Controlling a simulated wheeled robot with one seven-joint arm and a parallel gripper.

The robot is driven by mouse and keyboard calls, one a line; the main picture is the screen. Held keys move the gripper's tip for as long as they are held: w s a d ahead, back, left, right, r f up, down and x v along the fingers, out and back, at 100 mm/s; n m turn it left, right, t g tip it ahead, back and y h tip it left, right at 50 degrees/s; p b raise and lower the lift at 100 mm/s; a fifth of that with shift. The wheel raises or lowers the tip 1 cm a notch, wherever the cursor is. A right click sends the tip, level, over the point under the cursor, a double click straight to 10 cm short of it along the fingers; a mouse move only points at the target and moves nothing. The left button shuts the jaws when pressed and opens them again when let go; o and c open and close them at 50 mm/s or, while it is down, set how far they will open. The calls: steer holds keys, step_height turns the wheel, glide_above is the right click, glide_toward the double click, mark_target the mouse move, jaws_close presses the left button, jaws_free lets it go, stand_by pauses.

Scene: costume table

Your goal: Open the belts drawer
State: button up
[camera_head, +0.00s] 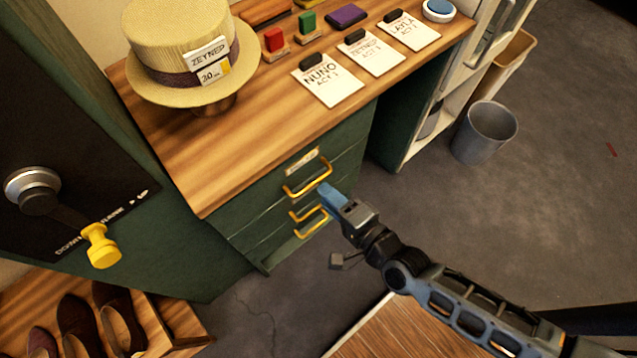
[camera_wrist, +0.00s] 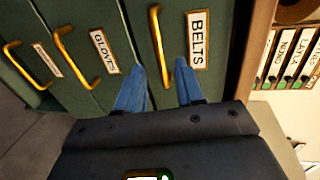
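The belts drawer (camera_wrist: 225,80) is the top drawer of a green cabinet, its front shut, with a white BELTS label (camera_wrist: 198,40) in a brass frame. Its brass handle (camera_wrist: 160,45) shows in the wrist view, and also in the head view (camera_head: 309,180). My gripper (camera_wrist: 160,75) is open, with blue fingers pointing at the drawer front. In the wrist view the end of the handle appears between the fingertips. In the head view my gripper (camera_head: 326,190) is close to the handle's right end. I cannot tell whether the fingers touch it.
The gloves drawer (camera_wrist: 112,85) and a lower drawer, with brass handles, sit below. A wooden tabletop (camera_head: 250,140) above holds a straw hat (camera_head: 185,35) and name cards (camera_head: 328,82). A grey bin (camera_head: 487,132) stands right. The floor before the drawers is partly clear.

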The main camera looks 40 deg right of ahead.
steer(key=x, duration=0.4)
steer(key=shift+w, duration=0.3)
jaws_close()
steer(key=shift+f, duration=0.1)
stand_by(0.4)
